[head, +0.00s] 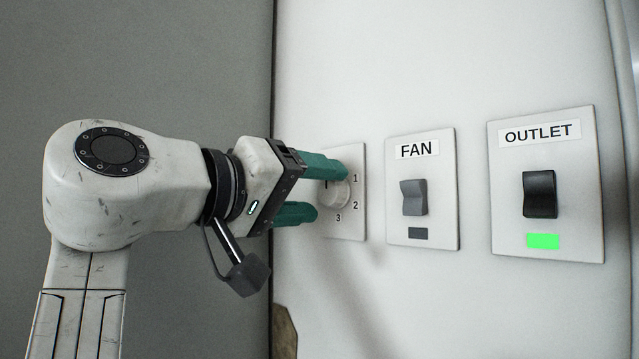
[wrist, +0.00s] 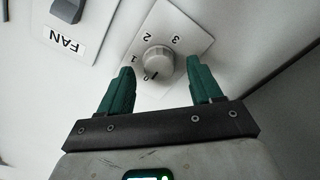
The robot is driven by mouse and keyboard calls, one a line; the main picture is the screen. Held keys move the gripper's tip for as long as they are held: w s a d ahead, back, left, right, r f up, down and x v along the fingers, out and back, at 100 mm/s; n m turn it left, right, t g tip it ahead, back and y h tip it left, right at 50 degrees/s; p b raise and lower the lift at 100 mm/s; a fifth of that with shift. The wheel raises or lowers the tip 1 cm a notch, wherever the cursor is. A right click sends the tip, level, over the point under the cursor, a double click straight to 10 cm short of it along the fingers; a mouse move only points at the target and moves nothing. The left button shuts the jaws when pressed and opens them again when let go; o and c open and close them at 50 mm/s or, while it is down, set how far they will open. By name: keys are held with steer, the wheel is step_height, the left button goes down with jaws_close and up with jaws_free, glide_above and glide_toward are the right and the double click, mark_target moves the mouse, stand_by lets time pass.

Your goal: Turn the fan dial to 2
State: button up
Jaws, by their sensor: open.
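The dial (head: 338,199) is a round pale knob on a white plate (head: 352,228) with the numbers 1, 2 and 3 around it. It also shows in the wrist view (wrist: 158,60), where the picture is turned over and a mark shows on the plate near the knob's lower edge. My gripper (head: 328,190) is open in front of the plate, with green fingers above and below the knob in the head view. In the wrist view my gripper (wrist: 162,75) has one finger toward each side of the knob. I cannot tell whether they touch it. The fingers hide part of the plate.
A FAN switch plate (head: 446,220) with a grey rocker (head: 414,197) and a dark indicator (head: 418,233) is right of the dial. Farther right is an OUTLET plate (head: 580,220) with a black rocker (head: 540,194) and a lit green indicator (head: 543,241).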

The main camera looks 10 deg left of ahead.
steer(key=shift+w+d, duration=0.4)
steer(key=shift+w, duration=0.15)
steer(key=shift+c, duration=0.3)
steer(key=c, duration=1)
